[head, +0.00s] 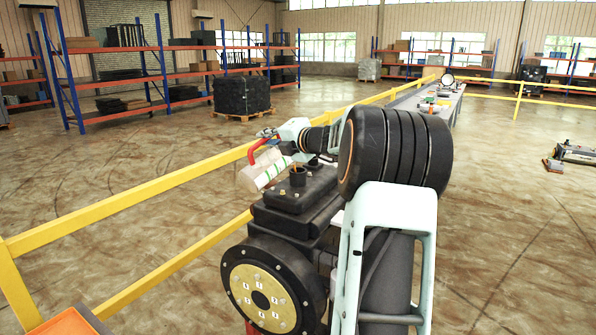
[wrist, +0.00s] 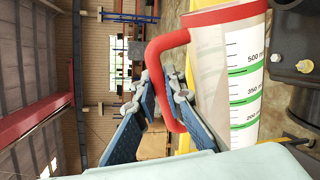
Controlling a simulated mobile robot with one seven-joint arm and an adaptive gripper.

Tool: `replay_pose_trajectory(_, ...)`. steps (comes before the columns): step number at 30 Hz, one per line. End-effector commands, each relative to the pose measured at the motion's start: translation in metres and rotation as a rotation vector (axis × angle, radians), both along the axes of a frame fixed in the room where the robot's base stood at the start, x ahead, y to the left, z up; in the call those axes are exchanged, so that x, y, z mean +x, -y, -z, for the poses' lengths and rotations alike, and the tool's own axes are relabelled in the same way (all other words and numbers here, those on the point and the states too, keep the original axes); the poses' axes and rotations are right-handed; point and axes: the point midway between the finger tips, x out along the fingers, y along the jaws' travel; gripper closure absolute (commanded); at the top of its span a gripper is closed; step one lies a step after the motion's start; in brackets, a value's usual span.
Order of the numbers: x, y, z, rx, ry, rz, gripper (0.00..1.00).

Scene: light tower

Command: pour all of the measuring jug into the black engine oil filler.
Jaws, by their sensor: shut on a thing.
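The measuring jug (head: 262,172) is whitish with green marks and a red handle. It is held tipped well over, beside and just left of the black engine oil filler (head: 298,178) in the head view. My gripper (head: 267,134) is shut on the red handle. In the wrist view my gripper (wrist: 166,88) has its blue fingers on both sides of the handle, and the jug (wrist: 232,85) shows its scale and red rim. The filler's top has a brownish patch; I cannot tell whether it is oil. The jug's contents are hidden.
The filler stands on the dark engine (head: 290,215), which has a round yellow plate in front. A yellow railing (head: 130,195) runs along the left behind it. An orange surface (head: 70,322) is at the lower left. Floor space is open to the right.

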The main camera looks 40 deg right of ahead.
Motion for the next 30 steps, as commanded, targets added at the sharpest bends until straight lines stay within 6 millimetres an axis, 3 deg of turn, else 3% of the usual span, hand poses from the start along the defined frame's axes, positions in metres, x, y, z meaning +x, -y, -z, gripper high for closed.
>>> replay_pose_trajectory(30, -0.0014, -0.0005, -0.0046, 0.028, -0.003, 0.001, 1.00)
